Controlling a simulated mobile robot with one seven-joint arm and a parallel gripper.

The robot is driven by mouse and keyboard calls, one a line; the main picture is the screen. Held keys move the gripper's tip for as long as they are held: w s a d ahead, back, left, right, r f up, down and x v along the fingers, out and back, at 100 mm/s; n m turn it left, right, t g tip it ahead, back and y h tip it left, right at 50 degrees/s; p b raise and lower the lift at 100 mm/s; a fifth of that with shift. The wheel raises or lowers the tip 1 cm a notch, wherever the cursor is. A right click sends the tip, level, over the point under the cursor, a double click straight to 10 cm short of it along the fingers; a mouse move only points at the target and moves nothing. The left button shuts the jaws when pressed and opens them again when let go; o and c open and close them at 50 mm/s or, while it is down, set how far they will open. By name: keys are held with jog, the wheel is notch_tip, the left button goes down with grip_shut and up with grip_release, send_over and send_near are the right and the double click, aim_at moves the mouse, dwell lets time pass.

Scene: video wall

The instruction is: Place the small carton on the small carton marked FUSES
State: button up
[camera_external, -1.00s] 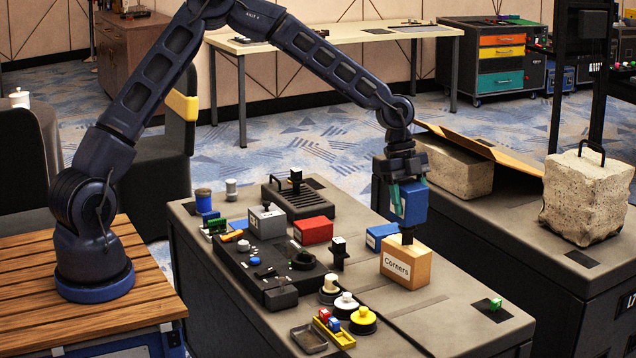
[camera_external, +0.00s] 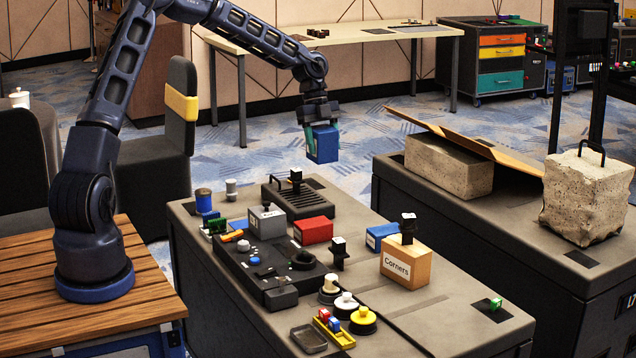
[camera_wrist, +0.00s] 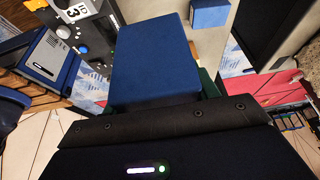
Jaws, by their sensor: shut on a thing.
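A small blue carton (camera_external: 323,146) is held in my gripper (camera_external: 320,128), which is shut on it, high above the far part of the grey bench. The held carton (camera_wrist: 155,55) fills the middle of the wrist view. Below stand a red carton (camera_external: 313,231), a grey carton with a white label (camera_external: 267,222) and another small blue carton with a white label (camera_external: 379,236). The labels on these are too small to read, so I cannot tell which says FUSES. A blue carton on the bench also shows in the wrist view (camera_wrist: 210,14).
A tan box marked Corners (camera_external: 405,268) with a black knob-like piece (camera_external: 408,222) on top stands at the bench's right. A black control panel (camera_external: 262,262), a handled rack (camera_external: 292,197) and several coloured buttons (camera_external: 362,318) crowd the bench. Its front right is mostly bare.

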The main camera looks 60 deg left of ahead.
jog(key=a, duration=0.1)
jog(key=s+a, duration=0.1)
jog(key=shift+a+r, duration=0.15)
jog(key=shift+a, duration=0.35)
send_over(314, 223)
notch_tip(314, 223, down, 20)
jog(key=shift+w+r, duration=0.1)
jog(key=o, duration=1.2)
jog(key=shift+f, duration=0.2)
jog(key=shift+r, duration=0.1)
